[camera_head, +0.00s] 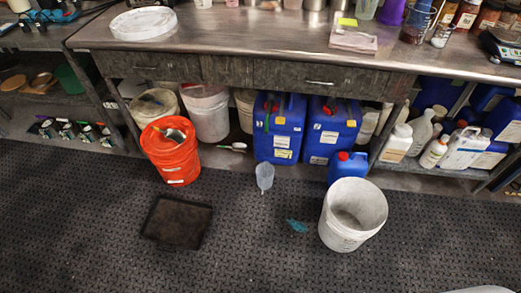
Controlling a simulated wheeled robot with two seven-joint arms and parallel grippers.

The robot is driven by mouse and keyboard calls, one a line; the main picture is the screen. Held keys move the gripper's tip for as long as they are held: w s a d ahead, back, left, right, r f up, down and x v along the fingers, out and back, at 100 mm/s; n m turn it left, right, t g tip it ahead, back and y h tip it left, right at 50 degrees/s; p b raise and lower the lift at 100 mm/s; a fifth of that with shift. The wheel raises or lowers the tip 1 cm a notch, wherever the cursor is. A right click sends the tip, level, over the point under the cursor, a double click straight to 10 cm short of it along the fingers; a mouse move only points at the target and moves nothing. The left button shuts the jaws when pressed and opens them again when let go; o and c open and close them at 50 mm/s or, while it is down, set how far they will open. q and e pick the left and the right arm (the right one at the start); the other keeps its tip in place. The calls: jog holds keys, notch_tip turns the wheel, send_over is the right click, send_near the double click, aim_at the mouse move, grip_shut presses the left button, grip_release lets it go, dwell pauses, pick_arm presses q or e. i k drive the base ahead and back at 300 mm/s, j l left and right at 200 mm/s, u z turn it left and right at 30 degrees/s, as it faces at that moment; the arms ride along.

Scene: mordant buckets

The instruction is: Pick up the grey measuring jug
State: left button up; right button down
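A small grey, translucent vessel (264,176) that looks like the measuring jug stands on the dark floor mat, in front of the blue canisters and near the middle of the head view. Its markings are too small to read. An orange bucket (172,162) stands to its left, with a greyish item sticking out of its top that I cannot make out. Neither of my grippers is in view.
A white bucket (345,235) stands on the floor at right, by a small blue can (346,167). A dark tray (178,223) lies at left and a teal scrap (297,226) near the middle. Blue canisters (279,128) stand under the metal bench (240,45). The front floor is mostly clear.

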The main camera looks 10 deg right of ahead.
aim_at(265, 171)
jog(key=z, duration=1.35)
jog(key=u, duration=1.05)
jog(key=i+j+u, duration=0.15)
jog(key=i, duration=0.5)
jog(key=l, duration=0.1)
